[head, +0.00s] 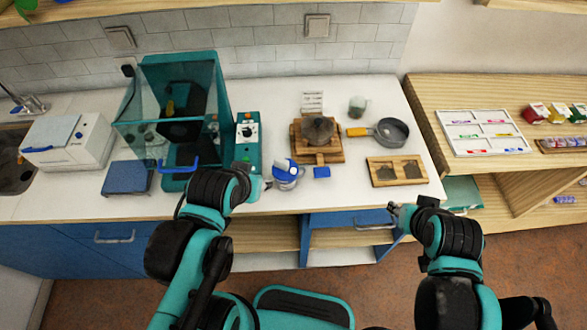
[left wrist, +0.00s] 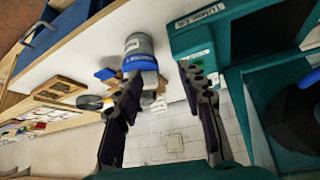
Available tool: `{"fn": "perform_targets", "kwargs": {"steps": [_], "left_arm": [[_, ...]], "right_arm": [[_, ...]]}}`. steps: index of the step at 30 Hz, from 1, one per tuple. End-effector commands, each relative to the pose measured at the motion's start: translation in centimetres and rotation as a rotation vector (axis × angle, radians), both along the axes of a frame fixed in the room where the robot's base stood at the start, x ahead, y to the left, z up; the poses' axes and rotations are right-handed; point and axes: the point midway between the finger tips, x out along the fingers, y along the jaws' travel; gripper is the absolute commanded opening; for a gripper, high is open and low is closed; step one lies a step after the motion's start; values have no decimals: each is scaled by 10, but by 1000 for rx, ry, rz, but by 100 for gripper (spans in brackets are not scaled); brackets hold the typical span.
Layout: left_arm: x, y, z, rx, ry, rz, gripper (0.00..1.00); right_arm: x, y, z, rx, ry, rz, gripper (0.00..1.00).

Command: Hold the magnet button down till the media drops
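A teal unit (head: 248,150) with a pale panel of small dark knobs stands on the counter beside the glass-fronted teal cabinet. I cannot make out which part is the magnet button. A grey-white vessel with a blue band (head: 287,174) stands right of this unit; it also shows in the left wrist view (left wrist: 140,52). My left gripper (head: 266,184) is just left of the vessel. In the left wrist view its fingers (left wrist: 163,95) are apart with nothing held between them. My right gripper (head: 396,210) is at the counter's front edge, too small to read. No media is clearly visible.
The teal cabinet (head: 205,70) has a clear shield and blue handle. A blue-topped device (head: 128,177) sits left of it. A wooden stand with a dark bowl (head: 319,130), a grey pan (head: 391,131) and a wooden board (head: 397,171) are to the right.

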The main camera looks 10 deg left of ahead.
Motion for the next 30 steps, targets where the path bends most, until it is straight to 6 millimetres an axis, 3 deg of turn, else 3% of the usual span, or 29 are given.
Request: {"fn": "perform_targets", "kwargs": {"steps": [5, 10, 30], "left_arm": [[0, 0, 0, 0, 0, 0, 39], [0, 0, 0, 0, 0, 0, 0], [0, 0, 0, 0, 0, 0, 0]], "right_arm": [[0, 0, 0, 0, 0, 0, 40], [0, 0, 0, 0, 0, 0, 40], [0, 0, 0, 0, 0, 0, 40]]}}
